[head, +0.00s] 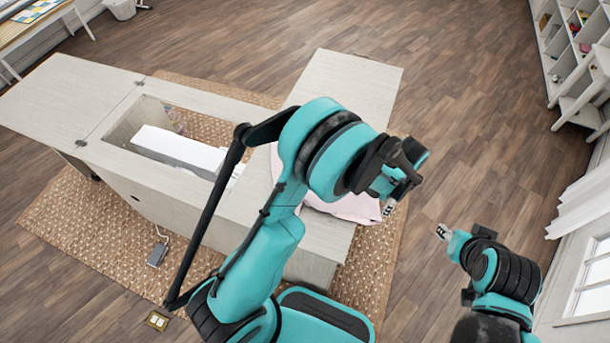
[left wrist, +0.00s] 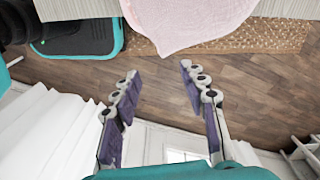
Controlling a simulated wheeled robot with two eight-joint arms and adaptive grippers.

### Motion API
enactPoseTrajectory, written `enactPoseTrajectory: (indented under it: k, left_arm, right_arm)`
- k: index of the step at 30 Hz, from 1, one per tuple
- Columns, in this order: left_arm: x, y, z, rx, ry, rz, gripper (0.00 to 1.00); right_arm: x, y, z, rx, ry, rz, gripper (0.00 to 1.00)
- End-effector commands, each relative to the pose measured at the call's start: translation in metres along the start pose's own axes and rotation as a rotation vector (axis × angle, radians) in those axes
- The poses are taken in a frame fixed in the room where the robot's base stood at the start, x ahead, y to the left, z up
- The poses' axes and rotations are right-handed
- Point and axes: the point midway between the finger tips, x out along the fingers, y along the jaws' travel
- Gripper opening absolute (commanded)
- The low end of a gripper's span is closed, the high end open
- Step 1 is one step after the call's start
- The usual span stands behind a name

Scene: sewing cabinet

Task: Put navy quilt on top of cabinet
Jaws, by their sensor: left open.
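The pale wood cabinet (head: 150,190) stands on a woven rug, with its top leaves spread left and right. A pale pink quilt (head: 345,208) lies on the right part of its top, partly hidden behind my left arm. The pink quilt also shows in the left wrist view (left wrist: 190,22), hanging over the cabinet edge. I see no navy quilt in either view. My left gripper (left wrist: 158,75) is open and empty, with bare floor between its fingers; in the head view it is right of the pink quilt. My right gripper (head: 442,231) is over the floor at right; its jaws are too small to read.
A white sewing machine (head: 180,148) sits in the cabinet's opening. A foot pedal (head: 157,254) and a small brass plate (head: 157,320) lie below at left. The floor between is clear.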

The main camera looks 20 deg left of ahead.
Motion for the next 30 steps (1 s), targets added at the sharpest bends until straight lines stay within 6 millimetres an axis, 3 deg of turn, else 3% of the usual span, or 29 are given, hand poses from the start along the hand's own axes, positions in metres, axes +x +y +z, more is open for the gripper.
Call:
enactPoseTrajectory:
  k: [1,4,10,15,16,20,30]
  left_arm:
    - [-0.017,0.002,-0.004,0.002,0.000,0.000,0.43]
    - [-0.036,0.005,-0.012,0.002,0.000,0.000,0.43]
    - [-0.046,0.007,-0.018,0.000,0.000,0.000,0.41]
    - [-0.044,0.006,-0.011,-0.002,0.000,0.000,0.00]
    - [-0.044,0.006,-0.007,-0.002,0.000,0.000,0.00]
    - [-0.042,0.005,0.017,-0.005,0.000,0.000,0.00]
    - [-0.035,0.003,0.105,-0.007,0.000,0.000,0.00]
  right_arm:
    - [-0.010,0.000,-0.007,0.000,0.000,0.000,0.40]
    - [-0.019,0.000,-0.014,0.000,0.000,0.000,0.40]
    - [-0.023,0.000,-0.016,0.000,0.000,0.000,0.40]
    - [-0.022,0.000,-0.016,0.000,0.000,0.000,0.40]
    - [-0.022,0.000,-0.016,0.000,0.000,0.000,0.40]
    - [-0.022,0.000,-0.016,0.000,0.000,0.000,0.40]
    - [-0.022,0.000,-0.016,0.000,0.000,0.000,0.40]
